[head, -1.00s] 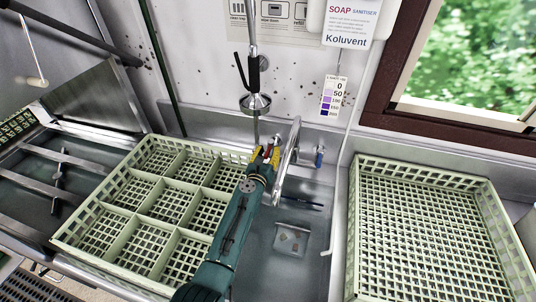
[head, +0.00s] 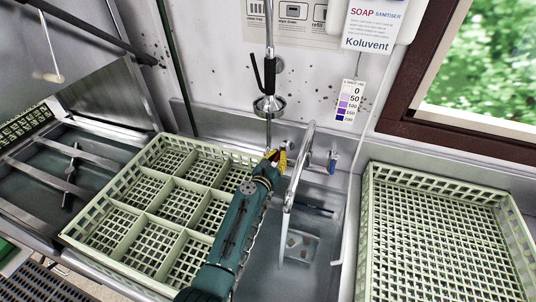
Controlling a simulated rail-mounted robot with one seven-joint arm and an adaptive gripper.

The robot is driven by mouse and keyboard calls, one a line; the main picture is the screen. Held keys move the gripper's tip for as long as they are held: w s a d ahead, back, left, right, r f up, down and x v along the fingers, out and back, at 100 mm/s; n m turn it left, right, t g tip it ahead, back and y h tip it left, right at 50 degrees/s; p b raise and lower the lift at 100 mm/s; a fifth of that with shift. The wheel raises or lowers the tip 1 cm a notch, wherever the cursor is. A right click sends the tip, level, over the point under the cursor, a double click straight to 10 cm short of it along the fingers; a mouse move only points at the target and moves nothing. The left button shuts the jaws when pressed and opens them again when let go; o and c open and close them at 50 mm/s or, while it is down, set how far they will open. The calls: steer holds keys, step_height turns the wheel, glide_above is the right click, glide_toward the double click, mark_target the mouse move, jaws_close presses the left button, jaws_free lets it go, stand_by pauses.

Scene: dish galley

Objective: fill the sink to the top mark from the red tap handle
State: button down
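The sink (head: 330,228) is the steel basin between the two racks. Its tap spout (head: 297,178) arches over it, and a pale streak like running water (head: 283,240) drops from its end. My gripper (head: 277,157), with yellow fingertips, is at the red tap handle (head: 284,150) left of the spout. The fingers mostly cover the handle, so I cannot tell whether they are closed on it. The blue tap handle (head: 332,161) is right of the spout, apart from my gripper. I cannot make out the top mark or the water level clearly.
A divided green rack (head: 150,208) stands left of the sink, partly under my arm. An open green rack (head: 440,235) stands on the right. A spray head (head: 268,106) hangs above my gripper. Dark and pale items (head: 300,243) lie in the sink.

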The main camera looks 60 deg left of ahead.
steer(key=shift+r, duration=0.15)
steer(key=c, duration=1.1)
jaws_free()
steer(key=shift+o, duration=0.2)
steer(key=shift+s+d+f, duration=0.2)
steer(key=shift+s+d, duration=0.2)
steer(key=shift+s, duration=0.05)
steer(key=v, duration=0.6)
steer(key=shift+r, duration=0.15)
steer(key=shift+c, duration=0.3)
